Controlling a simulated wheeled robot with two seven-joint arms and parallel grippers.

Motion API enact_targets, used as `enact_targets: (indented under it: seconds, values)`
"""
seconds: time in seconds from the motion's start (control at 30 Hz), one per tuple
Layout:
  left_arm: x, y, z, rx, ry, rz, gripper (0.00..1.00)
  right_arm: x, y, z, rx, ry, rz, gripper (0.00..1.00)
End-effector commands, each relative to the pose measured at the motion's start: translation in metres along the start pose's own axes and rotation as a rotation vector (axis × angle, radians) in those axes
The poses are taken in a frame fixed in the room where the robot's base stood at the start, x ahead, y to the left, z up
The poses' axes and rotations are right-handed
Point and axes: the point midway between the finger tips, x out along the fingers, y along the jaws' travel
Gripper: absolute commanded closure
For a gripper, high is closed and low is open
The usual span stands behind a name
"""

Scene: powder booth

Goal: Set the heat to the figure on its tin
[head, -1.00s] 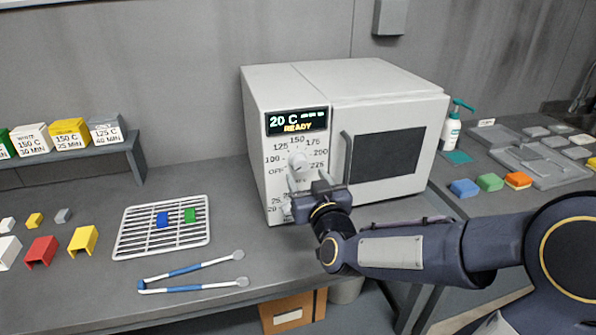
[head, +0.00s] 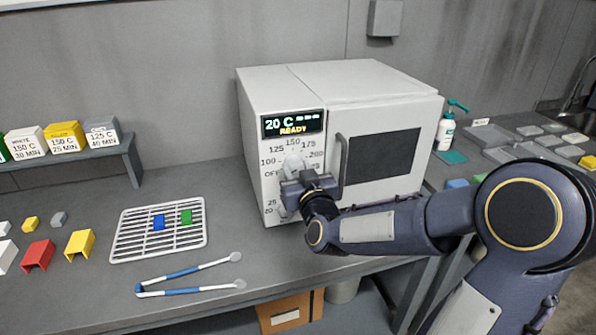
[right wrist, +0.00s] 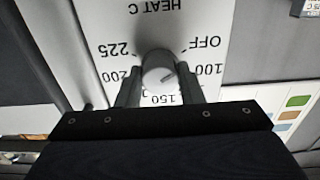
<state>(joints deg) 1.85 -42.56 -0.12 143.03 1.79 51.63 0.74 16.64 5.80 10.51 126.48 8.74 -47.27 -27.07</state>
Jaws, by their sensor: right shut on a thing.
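The white oven (head: 345,85) stands at the back of the bench; its display (head: 293,123) reads 20 C READY. My right gripper (head: 297,174) is at the front panel, shut on the round heat knob (head: 293,160). The right wrist view shows the knob (right wrist: 158,73) between the fingers, under upside-down lettering HEAT C. Its short dark mark points roughly between OFF and 100. Tins stand on the shelf at left: white (head: 26,143) 150 C, yellow (head: 65,138) 150 C, grey (head: 102,132) 125 C, and a green one cut off. My left gripper is not in view.
A wire rack (head: 125,240) holds a blue piece (head: 159,222) and a green piece (head: 187,217). Blue-handled tongs (head: 185,272) lie in front. Red (head: 38,256) and yellow (head: 79,244) parts lie at left. A pump bottle (head: 447,130) stands right of the oven.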

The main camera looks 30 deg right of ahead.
Motion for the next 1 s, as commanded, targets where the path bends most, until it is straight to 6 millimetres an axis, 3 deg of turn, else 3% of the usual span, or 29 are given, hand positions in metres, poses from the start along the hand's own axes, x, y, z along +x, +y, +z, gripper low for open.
enact_targets:
  seconds: [0.47,1.0]
  values:
    - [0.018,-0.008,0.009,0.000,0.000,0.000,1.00,0.000,-0.001,0.004,0.125,0.002,-0.001,0.89]
    - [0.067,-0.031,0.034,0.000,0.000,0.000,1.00,0.000,-0.001,0.004,0.615,0.002,-0.001,0.89]
